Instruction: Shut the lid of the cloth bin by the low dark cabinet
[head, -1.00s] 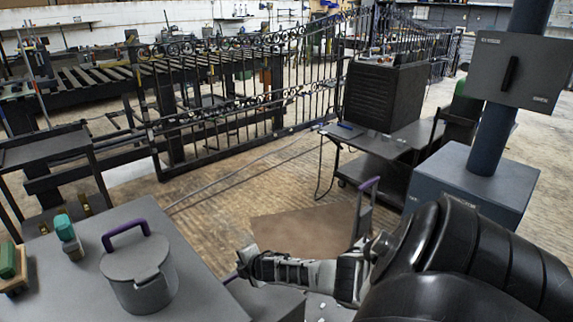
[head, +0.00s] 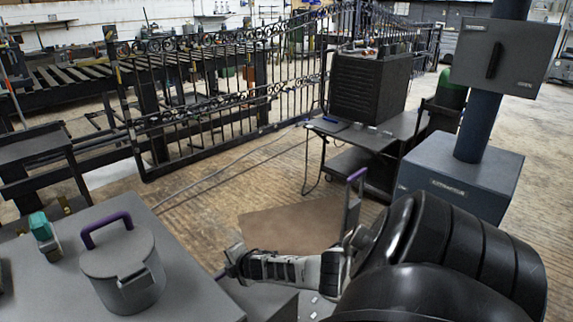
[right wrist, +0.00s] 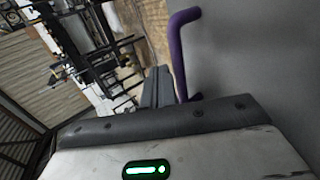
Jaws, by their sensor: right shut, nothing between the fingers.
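A narrow grey upright panel with a purple handle (head: 357,174) on top stands beyond my right arm; it looks like the raised lid (head: 352,207) of the cloth bin. The bin's body is mostly hidden by my arm. My right gripper (head: 232,262) is left of this panel in the head view, beside the grey table's edge. In the right wrist view its shut, empty fingers (right wrist: 157,86) are close to a purple handle (right wrist: 180,50) and a plain grey surface. I cannot tell whether they touch. My left gripper is out of view.
A grey lidded pot (head: 125,268) with a purple handle stands on the grey table (head: 190,290) at left. A brown sheet (head: 290,225) lies on the floor. A dark cart (head: 360,135), a blue-grey cabinet (head: 465,175) and an iron gate (head: 225,105) stand beyond.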

